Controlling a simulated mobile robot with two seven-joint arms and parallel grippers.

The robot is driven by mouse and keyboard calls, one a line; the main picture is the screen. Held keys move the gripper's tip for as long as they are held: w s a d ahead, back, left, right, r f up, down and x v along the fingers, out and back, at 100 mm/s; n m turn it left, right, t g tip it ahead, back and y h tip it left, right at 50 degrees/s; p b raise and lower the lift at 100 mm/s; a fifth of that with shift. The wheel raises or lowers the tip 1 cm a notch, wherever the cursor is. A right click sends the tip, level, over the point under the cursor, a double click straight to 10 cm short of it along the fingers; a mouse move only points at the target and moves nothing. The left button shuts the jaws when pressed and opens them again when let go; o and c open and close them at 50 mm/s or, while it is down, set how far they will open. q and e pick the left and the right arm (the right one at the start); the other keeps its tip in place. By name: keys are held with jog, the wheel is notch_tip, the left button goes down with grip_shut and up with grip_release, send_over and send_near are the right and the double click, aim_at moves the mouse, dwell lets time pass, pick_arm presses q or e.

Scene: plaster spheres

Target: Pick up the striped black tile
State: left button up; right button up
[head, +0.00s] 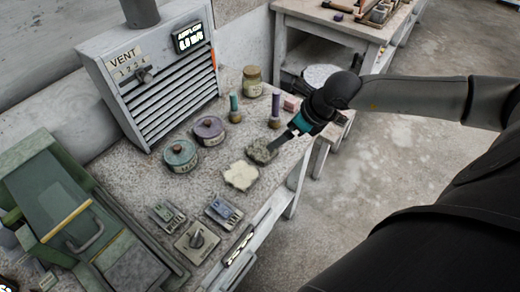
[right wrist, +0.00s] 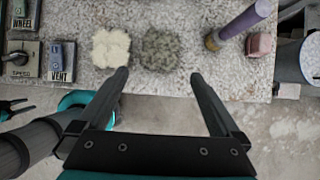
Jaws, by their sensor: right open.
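I see no clearly striped black tile in either view. A dark grey, rough-edged slab (head: 262,151) lies near the bench's front edge, and it also shows in the right wrist view (right wrist: 162,50); its surface looks mottled. A cream slab (head: 241,176) of similar outline lies beside it (right wrist: 111,47). My right gripper (head: 274,145) is open and empty; its fingertips (right wrist: 160,74) are at the near side of the dark slab, apart from it in the wrist view. Dark finger-like parts (right wrist: 14,108) at the wrist view's left edge look like my left gripper, mostly cut off.
A purple-topped tool (head: 275,110), a green-topped tool (head: 235,108) and a pink block (head: 291,105) stand near the slabs. Two lidded pots (head: 180,154) (head: 209,130) and a jar (head: 252,82) are behind. Switch plates (head: 197,241) lie at the front. A vent box (head: 150,75) stands behind.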

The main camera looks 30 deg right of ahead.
send_near(263, 150)
jog(key=x, duration=0.2)
jog(key=shift+w+a+f+b, duration=0.15)
jog(key=shift+w+a+b, duration=0.05)
jog(key=shift+w+b, duration=0.1)
jog(key=shift+b+x, duration=0.4)
jog(key=shift+x, duration=2.55)
jog(key=shift+s+d+f, duration=0.1)
jog(key=shift+s+d, duration=0.05)
jog(key=c, duration=1.3)
jog(key=shift+c, duration=0.5)
